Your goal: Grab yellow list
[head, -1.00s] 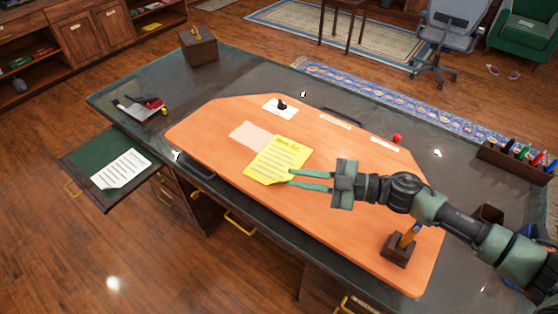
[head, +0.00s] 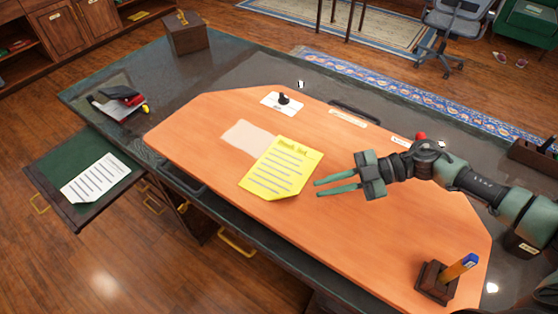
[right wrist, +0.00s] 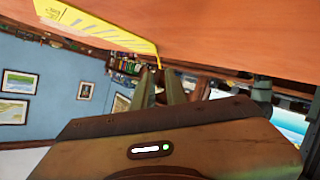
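The yellow list (head: 281,168), a sheet with a heading and several dark lines, lies flat on the orange desk panel (head: 390,240). My right gripper (head: 318,187) is just right of the list in the head view. In the right wrist view the list (right wrist: 95,27) shows at upper left, beyond the fingertips (right wrist: 159,72). My left gripper is in neither view.
A stapler-like thing (head: 122,97) and a wooden box (head: 185,33) are at the left. White paper (head: 96,178) lies on the pull-out board.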

